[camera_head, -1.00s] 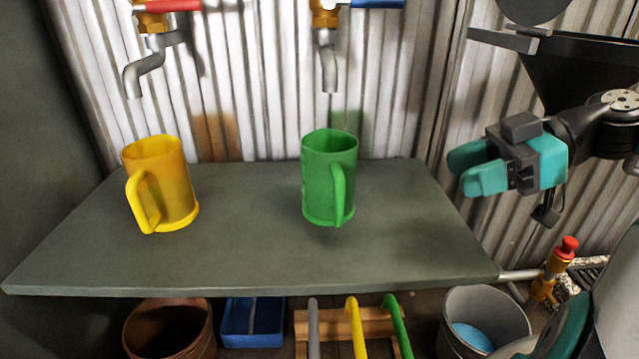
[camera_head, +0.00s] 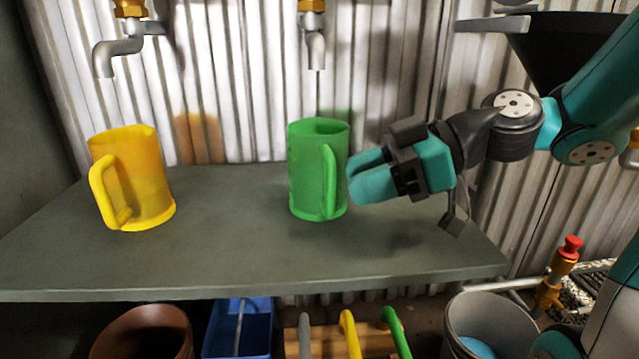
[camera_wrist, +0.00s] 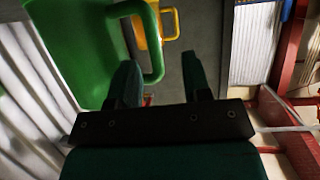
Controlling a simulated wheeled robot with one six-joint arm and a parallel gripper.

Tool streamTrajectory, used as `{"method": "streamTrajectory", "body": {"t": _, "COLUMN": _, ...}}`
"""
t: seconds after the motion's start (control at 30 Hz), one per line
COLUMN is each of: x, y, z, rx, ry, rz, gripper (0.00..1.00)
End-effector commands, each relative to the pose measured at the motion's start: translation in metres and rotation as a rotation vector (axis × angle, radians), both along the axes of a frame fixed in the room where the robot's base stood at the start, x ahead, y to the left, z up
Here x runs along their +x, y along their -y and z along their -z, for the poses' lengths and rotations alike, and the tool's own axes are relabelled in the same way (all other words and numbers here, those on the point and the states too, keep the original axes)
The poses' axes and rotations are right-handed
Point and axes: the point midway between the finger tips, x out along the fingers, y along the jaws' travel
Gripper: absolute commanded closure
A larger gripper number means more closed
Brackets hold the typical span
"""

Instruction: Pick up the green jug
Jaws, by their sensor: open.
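The green jug (camera_head: 306,175) stands upright on the grey shelf, under the middle tap, with its handle turned toward the front right. My gripper (camera_head: 352,182) is just right of the jug, at about the height of its handle, with its fingers pointing left. In the wrist view the green jug (camera_wrist: 85,55) fills the upper left. Its handle reaches toward the two fingers of my gripper (camera_wrist: 158,85), which are apart with nothing between them. The head view does not show clearly whether a finger touches the handle.
A yellow jug (camera_head: 140,180) stands on the shelf (camera_head: 240,255) at the left. Taps (camera_head: 315,45) hang above, before a corrugated wall. Below are a brown pot (camera_head: 145,335), a blue box (camera_head: 238,330), a rack with coloured hoops and a grey bucket (camera_head: 490,325). The shelf front is clear.

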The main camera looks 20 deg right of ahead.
Motion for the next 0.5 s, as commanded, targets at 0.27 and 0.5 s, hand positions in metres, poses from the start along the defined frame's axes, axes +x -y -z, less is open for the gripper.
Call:
{"method": "streamTrajectory", "body": {"t": 0.27, "x": 0.019, "y": -0.030, "z": 0.016, "rx": -0.001, "ry": 0.002, "rz": -0.005, "gripper": 0.55}}
{"method": "streamTrajectory", "body": {"t": 0.5, "x": 0.024, "y": -0.037, "z": 0.016, "rx": 0.001, "ry": 0.001, "rz": 0.000, "gripper": 0.55}}
